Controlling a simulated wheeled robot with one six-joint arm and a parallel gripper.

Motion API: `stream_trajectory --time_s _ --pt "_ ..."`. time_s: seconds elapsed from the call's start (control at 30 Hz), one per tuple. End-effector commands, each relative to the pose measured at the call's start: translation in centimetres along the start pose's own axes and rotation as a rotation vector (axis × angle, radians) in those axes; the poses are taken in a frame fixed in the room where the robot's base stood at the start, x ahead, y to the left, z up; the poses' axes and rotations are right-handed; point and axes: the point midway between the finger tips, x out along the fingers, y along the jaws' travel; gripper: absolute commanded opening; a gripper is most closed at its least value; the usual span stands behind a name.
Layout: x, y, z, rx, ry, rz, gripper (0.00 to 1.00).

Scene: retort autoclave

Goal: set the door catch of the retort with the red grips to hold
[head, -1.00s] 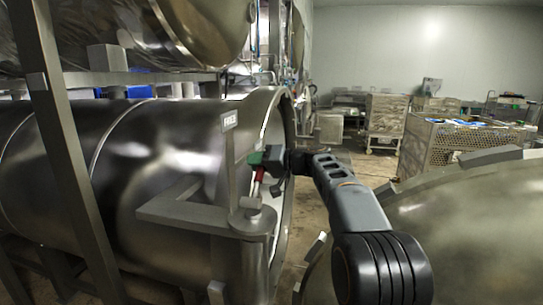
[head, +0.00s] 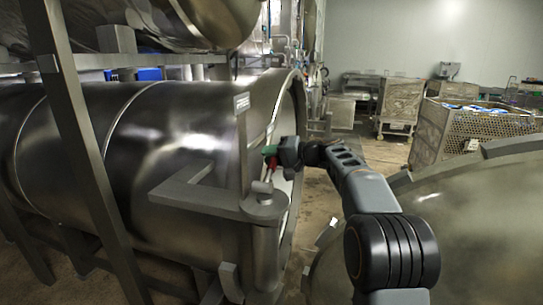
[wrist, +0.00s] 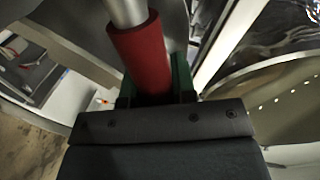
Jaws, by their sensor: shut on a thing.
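The retort (head: 150,140) is a large steel cylinder lying on its side at the left, with its front rim facing right. The door catch is a bar with a red grip, small in the head view (head: 272,163) and large in the wrist view (wrist: 138,50). My gripper (head: 270,156) is at the catch beside the retort's rim. Its green fingers (wrist: 181,80) are on either side of the red grip and shut on it. A steel hinge bracket (head: 225,201) stands in front of and below the grip. The catch's far end is hidden.
A big domed steel door (head: 450,220) fills the lower right, close to my arm. A perforated crate (head: 465,125) and a rack trolley (head: 400,103) stand behind. Open floor (head: 322,185) shows between retort and door.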

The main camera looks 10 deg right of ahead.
Motion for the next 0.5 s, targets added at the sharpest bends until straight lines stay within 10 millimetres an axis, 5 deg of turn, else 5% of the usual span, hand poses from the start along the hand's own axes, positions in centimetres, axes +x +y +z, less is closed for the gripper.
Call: stream_trajectory --time_s 0.13,0.17,0.4,0.5 --pt "0.12 0.54 0.2 0.014 -0.007 0.004 0.0" --pt "0.12 0.55 0.2 0.015 -0.007 0.004 0.26" --pt "0.04 0.42 0.11 0.01 -0.004 0.003 0.49" --pt "0.0 0.35 0.06 0.008 -0.002 0.003 0.51"
